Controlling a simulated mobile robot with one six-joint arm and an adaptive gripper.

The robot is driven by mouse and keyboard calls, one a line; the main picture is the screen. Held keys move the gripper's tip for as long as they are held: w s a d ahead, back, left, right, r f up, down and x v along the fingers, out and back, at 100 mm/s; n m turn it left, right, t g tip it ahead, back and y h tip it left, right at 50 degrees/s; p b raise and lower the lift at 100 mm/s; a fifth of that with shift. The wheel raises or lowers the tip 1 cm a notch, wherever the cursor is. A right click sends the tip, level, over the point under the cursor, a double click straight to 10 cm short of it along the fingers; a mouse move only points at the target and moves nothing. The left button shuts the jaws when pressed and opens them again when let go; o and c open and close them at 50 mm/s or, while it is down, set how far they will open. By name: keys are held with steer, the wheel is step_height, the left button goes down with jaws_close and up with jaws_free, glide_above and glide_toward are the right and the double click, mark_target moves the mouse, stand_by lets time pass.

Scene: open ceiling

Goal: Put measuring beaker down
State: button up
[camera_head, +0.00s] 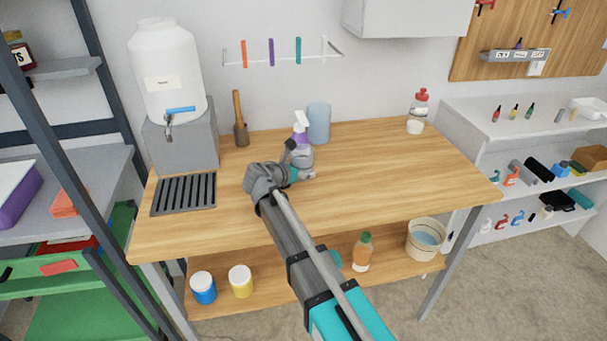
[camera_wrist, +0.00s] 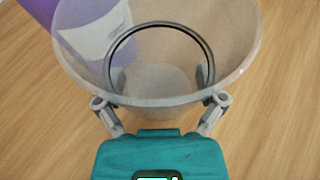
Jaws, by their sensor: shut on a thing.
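The measuring beaker (camera_wrist: 160,85) is a clear, see-through vessel that fills the upper middle of the wrist view. My gripper (camera_wrist: 160,104) has a finger at each side of it and is shut on it. In the head view the beaker (camera_head: 302,155) shows as a small clear shape at my gripper (camera_head: 297,171), over the middle of the wooden table (camera_head: 400,165). My arm partly covers it there. I cannot tell whether its base touches the table top.
A purple spray bottle (camera_head: 300,133) and a blue-grey cylinder (camera_head: 318,123) stand just behind the beaker. A wooden-handled tool (camera_head: 240,120), a black drain grate (camera_head: 184,194) and a white water tank (camera_head: 165,75) are at left. The table's right half is mostly clear.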

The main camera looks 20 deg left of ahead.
steer(key=shift+f, duration=0.2)
steer(key=o, duration=0.6)
steer(key=shift+r, duration=0.1)
steer(key=shift+r, duration=0.2)
steer(key=p+v, duration=0.4)
steer(key=v, duration=0.6)
steer(key=shift+s+r, duration=0.15)
steer(key=shift+r, duration=0.05)
steer(key=shift+p+v, duration=0.35)
steer(key=shift+v, duration=0.4)
steer(key=shift+f, duration=0.1)
